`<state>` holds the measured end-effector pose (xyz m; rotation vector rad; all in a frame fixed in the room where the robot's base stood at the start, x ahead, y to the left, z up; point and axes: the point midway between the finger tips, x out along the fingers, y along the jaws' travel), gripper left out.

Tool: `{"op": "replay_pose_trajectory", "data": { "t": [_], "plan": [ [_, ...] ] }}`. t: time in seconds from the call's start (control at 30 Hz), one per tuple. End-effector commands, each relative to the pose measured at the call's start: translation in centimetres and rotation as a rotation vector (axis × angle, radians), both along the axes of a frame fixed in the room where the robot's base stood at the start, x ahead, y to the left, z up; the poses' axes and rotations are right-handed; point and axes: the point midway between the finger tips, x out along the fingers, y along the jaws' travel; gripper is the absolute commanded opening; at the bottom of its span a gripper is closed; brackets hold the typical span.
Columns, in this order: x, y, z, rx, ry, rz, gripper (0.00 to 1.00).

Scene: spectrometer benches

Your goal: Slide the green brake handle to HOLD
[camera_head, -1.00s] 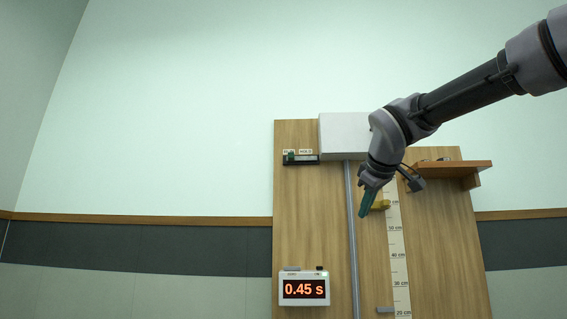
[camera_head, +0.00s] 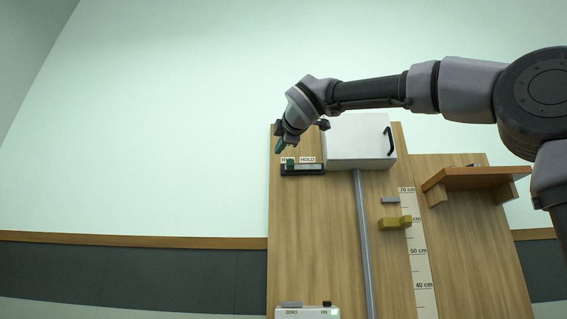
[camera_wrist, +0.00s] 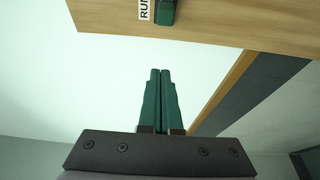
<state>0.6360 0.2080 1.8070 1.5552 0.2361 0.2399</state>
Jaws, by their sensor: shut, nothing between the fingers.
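The green brake handle (camera_head: 290,163) sits at the left end of its dark slide track (camera_head: 304,170) near the top left of the wooden board. The label HOLD (camera_head: 307,160) is above the track's right part; the label at the left is partly covered in the head view. In the wrist view the handle (camera_wrist: 165,12) is at the top edge, beside a label reading RUN (camera_wrist: 144,9). My gripper (camera_head: 279,150) is just above and left of the handle, apart from it in the wrist view. Its green fingers (camera_wrist: 160,72) are shut and empty.
A white box (camera_head: 355,148) with a black handle is right of the track. A metal rail (camera_head: 363,240) runs down below it. A yellow block (camera_head: 395,223), a scale (camera_head: 419,255) and a wooden shelf (camera_head: 470,178) are further right. A timer (camera_head: 306,312) is at the bottom.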

Motion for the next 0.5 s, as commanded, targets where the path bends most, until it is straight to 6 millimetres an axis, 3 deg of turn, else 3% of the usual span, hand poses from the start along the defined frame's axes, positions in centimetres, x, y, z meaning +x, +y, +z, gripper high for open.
{"op": "replay_pose_trajectory", "data": {
  "t": [0.27,0.5],
  "plan": [
    [1.9,0.6,-0.1,0.002,0.005,0.000,0.00],
    [6.6,2.1,-0.2,0.002,0.004,-0.002,0.00]
  ]
}}
